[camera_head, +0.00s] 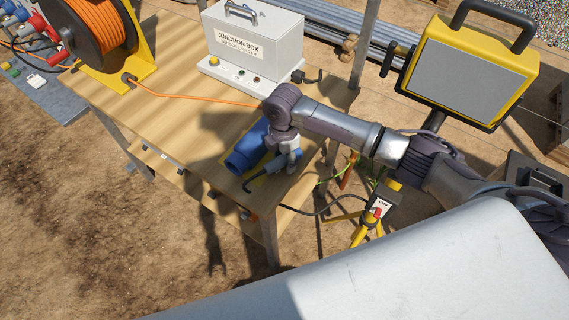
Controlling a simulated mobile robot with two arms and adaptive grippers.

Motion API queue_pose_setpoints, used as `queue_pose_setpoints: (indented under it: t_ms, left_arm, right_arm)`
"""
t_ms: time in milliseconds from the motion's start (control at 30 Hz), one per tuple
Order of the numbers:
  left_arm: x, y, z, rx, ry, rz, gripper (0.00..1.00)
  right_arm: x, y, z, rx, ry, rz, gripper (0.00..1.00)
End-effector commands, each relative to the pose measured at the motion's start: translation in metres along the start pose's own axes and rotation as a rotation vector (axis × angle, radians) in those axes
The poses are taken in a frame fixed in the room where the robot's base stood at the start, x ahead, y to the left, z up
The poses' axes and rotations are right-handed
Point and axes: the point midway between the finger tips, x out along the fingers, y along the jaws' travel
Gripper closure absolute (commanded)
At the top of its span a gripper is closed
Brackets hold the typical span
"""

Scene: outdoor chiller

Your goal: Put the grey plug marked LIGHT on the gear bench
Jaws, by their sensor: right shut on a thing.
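My right gripper (283,164) reaches in from the right, low over the front right part of the wooden bench (190,105). It is shut on a small grey thing, apparently the grey plug (262,178), with a short dark cable curving at its left end. The fingers hide much of it, and no LIGHT marking can be read. I cannot tell whether it touches the bench top. A blue connector (246,150) lies just left of the gripper. My left gripper is not in view.
A junction box (254,40) and an orange cable reel (98,25) stand on the bench's far side. A yellow floodlight (467,75) on a stand is at right. Several plugs lie at the far left.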

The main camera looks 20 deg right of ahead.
Motion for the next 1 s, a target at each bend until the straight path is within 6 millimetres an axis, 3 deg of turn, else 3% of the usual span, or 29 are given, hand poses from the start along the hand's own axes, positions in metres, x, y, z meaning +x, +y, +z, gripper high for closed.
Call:
queue_pose_setpoints:
  t_ms: [400,433,567,1000]
  left_arm:
    - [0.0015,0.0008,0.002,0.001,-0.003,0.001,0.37]
    - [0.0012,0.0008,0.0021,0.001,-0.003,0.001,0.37]
    - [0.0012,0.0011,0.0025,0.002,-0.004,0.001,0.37]
    - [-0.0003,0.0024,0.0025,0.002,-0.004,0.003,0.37]
  right_arm:
    - [0.0042,0.0005,0.0,0.0,0.0,0.002,0.86]
    - [0.0037,0.0004,0.0001,0.0,0.0,0.002,0.41]
    - [0.0038,0.0003,0.0001,0.0,0.0,0.001,0.21]
    - [-0.0017,0.0004,0.0003,0.0,0.0,0.002,0.21]
